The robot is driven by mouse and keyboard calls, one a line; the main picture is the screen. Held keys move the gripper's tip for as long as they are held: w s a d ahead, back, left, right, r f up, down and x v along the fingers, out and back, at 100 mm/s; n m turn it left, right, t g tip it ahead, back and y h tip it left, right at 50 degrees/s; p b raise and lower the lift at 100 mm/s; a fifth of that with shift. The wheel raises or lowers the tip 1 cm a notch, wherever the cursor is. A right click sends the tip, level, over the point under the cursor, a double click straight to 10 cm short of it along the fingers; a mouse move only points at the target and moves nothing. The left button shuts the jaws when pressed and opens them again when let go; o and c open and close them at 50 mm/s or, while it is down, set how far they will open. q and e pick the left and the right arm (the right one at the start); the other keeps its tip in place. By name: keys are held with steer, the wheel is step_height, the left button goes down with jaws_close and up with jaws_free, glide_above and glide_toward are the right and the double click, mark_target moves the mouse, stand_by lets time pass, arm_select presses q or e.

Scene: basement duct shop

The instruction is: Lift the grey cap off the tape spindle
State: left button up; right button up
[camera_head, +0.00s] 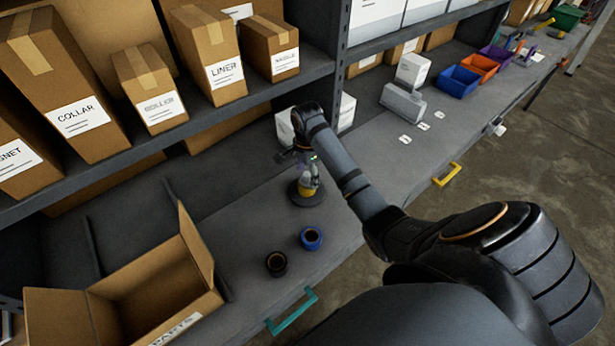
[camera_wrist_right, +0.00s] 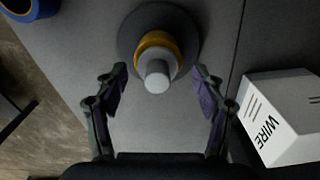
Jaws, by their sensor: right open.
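The tape spindle stands upright on the bench, with a round dark base (camera_head: 298,200) and a yellow tape roll (camera_head: 306,190) around it. The wrist view looks down on the same base (camera_wrist_right: 126,40) and yellow roll (camera_wrist_right: 158,42). The grey cap (camera_wrist_right: 156,79) tops the spindle, pale and round. My right gripper (camera_wrist_right: 160,82) is open, one finger on each side of the cap with a gap on both sides. In the head view my right gripper (camera_head: 308,168) is just above the spindle and partly hides its top. My left gripper is not in view.
A blue tape roll (camera_head: 311,238) and a black roll (camera_head: 276,264) lie in front of the spindle. An open carton (camera_head: 150,285) is at left. A white WIRE box (camera_wrist_right: 278,112) stands beside my right gripper. The shelf (camera_head: 290,82) overhangs the bench's back.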

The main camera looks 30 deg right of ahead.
steer(key=shift+f, duration=0.25)
steer(key=shift+s+a+r, duration=0.1)
steer(key=shift+a+r, duration=0.05)
steer(key=shift+r, duration=0.1)
steer(key=shift+s+a+r, duration=0.1)
steer(key=shift+a, duration=0.05)
steer(key=shift+c, duration=0.8)
steer(key=c, duration=1.2)
steer(key=shift+o, duration=0.2)
